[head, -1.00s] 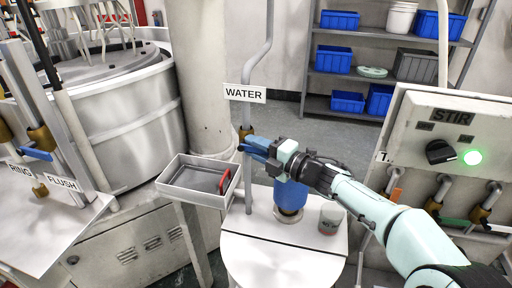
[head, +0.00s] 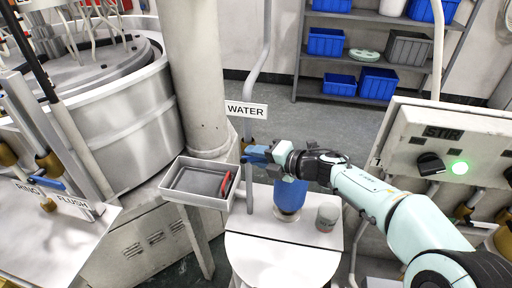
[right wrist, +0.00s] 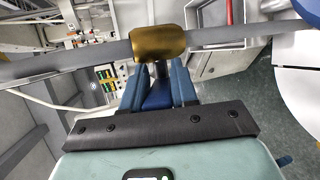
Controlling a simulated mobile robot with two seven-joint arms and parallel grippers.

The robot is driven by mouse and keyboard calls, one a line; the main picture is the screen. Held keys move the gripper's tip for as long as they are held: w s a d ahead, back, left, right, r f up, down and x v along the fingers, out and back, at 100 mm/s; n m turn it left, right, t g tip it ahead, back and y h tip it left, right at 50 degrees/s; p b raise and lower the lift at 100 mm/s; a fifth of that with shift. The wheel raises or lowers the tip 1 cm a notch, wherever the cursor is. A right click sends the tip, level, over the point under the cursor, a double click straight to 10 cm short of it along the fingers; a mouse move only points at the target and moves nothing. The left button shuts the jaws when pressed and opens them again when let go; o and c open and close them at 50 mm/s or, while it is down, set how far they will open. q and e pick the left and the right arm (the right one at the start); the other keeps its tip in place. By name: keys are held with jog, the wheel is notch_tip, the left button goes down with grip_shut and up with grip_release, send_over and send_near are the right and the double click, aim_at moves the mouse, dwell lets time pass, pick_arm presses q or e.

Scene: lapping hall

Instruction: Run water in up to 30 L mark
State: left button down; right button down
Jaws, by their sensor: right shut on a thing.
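The WATER sign (head: 247,110) hangs on a grey vertical pipe (head: 265,50) in the head view. Below it, my right gripper (head: 257,153) is at the water valve. In the right wrist view the brass valve body (right wrist: 158,42) sits on the pipe. The gripper's blue-grey fingers (right wrist: 158,88) are shut on the valve's dark blue lever (right wrist: 160,97), just below the brass. A blue cylinder (head: 289,196) stands on the white top under my arm, partly hidden. No litre mark or water can be made out. My left gripper is not in view.
A grey tray (head: 176,190) with a red-handled item is left of the pipe. A small grey cup (head: 327,217) stands on the white top (head: 280,262). The STIR panel (head: 440,150), with a lit green lamp, is at the right. A large round machine (head: 120,100) fills the left.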

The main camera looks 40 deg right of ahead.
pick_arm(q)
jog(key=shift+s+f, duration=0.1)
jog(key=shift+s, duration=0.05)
pick_arm(e)
jog(key=c, duration=1)
grip_release()
jog(key=shift+o, duration=0.2)
jog(key=shift+w, duration=0.15)
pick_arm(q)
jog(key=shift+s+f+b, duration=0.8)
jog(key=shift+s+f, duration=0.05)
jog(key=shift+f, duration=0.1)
pick_arm(e)
jog(key=v, duration=1.3)
jog(key=shift+s, duration=0.25)
jog(key=shift+d, duration=0.1)
